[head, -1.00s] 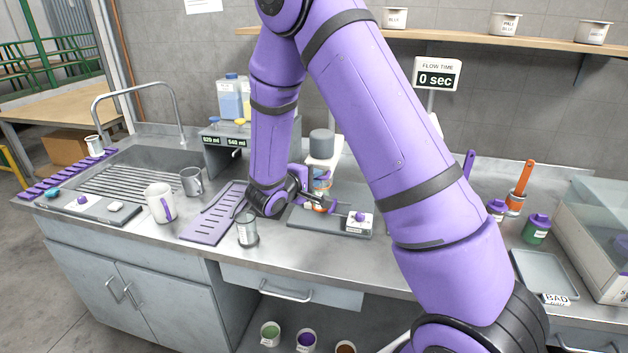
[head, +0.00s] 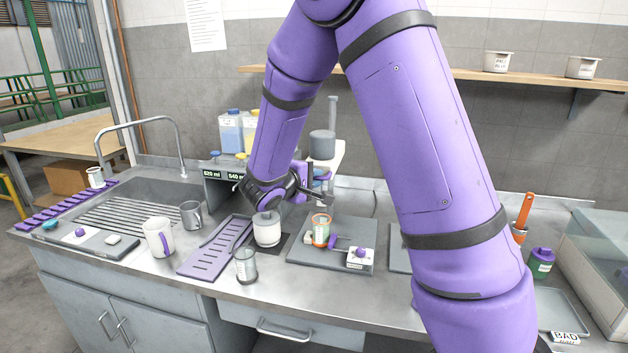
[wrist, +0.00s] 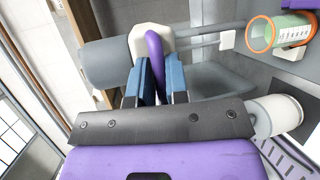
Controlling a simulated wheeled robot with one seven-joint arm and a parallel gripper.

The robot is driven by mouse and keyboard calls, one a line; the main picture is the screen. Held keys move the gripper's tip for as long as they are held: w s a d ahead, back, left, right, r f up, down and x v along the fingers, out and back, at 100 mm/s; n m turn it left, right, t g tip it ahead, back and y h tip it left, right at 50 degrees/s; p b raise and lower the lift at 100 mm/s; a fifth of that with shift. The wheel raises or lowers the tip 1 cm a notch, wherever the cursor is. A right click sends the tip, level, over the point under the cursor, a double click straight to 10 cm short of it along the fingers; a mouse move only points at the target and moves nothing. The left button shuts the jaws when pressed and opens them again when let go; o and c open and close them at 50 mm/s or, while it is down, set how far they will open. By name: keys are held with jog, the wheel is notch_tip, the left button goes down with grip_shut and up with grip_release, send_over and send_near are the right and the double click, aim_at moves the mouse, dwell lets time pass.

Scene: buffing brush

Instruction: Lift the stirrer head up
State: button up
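The stirrer head, a grey cylinder (head: 322,145) on a pale housing, stands behind my forearm in the head view, with a thin post rising behind it. In the wrist view its grey body (wrist: 108,66) and purple handle (wrist: 155,52) are close. My gripper (wrist: 156,80) has its blue fingers on either side of the handle and appears shut on it. In the head view my gripper (head: 322,190) is just below the head, partly hidden by the wrist. A clear jar with an orange rim (head: 321,230) stands below on the grey stirrer base (head: 345,262).
A purple slotted rack (head: 212,250), a mug (head: 159,237) and the sink lie left. A small control box with a purple knob (head: 360,257) sits on the base.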

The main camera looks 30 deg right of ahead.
jog(key=o, duration=0.4)
jog(key=shift+r, duration=0.3)
jog(key=shift+c, duration=0.2)
jog(key=shift+f, duration=0.1)
jog(key=shift+a, duration=0.15)
jog(key=v, duration=1)
jog(key=shift+s+a, duration=0.2)
jog(key=shift+a, duration=0.1)
